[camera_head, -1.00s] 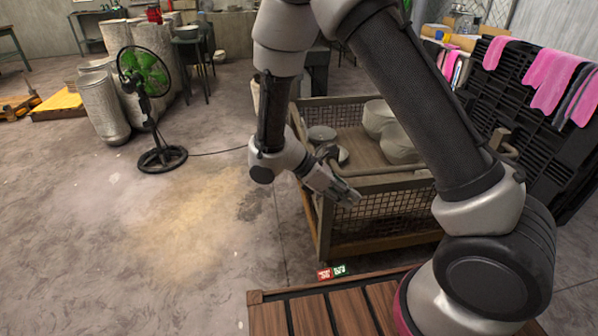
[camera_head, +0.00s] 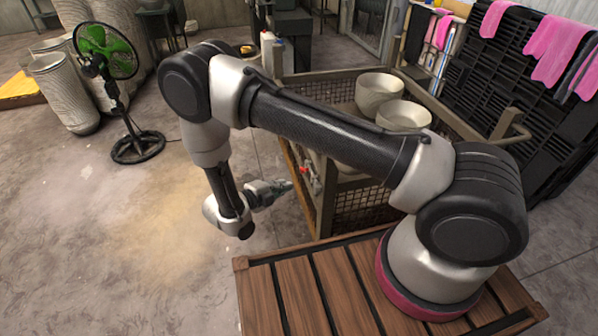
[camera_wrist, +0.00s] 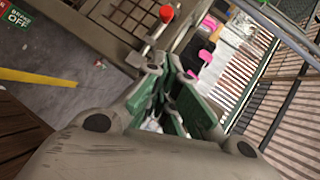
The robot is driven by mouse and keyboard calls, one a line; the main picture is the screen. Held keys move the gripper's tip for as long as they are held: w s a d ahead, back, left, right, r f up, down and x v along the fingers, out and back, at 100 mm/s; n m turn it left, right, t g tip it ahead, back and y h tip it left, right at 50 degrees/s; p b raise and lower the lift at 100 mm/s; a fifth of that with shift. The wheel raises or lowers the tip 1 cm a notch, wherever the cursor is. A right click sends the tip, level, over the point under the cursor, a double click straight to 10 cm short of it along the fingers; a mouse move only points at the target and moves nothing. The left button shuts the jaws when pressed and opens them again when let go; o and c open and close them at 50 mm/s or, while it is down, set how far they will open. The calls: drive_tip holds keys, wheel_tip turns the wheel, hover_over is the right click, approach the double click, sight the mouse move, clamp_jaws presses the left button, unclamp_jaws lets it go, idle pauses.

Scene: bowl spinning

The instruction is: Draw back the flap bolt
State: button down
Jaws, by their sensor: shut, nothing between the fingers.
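In the wrist view a bolt with a red knob (camera_wrist: 166,13) sits on a brown panel of the cart (camera_wrist: 110,22). A pale rod runs down from the knob. My gripper (camera_wrist: 170,75) with green-lined fingers is shut and empty, its tips close below the rod; I cannot tell whether they touch it. In the head view the red knob (camera_head: 304,170) shows small on the left side of the mesh cart (camera_head: 322,205). My gripper (camera_head: 289,187) is just outside that side, left of and slightly below the knob. Much of the cart is hidden behind my arm.
Pale bowls (camera_head: 380,92) stand in the cart. A green fan (camera_head: 115,90) stands on the floor at the left. The floor left of the cart is clear.

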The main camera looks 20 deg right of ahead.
drive_tip(key=n, duration=0.1)
approach(308, 168)
drive_tip(key=s+d, duration=0.3)
drive_tip(key=d, duration=0.1)
drive_tip(key=w, duration=0.1)
drive_tip(key=w+f, duration=0.1)
drive_tip(key=w, duration=0.1)
drive_tip(key=shift+w+f, duration=0.3)
drive_tip(key=shift+f, duration=0.05)
drive_tip(key=shift+w+d, duration=0.1)
drive_tip(key=shift+w, duration=1.05)
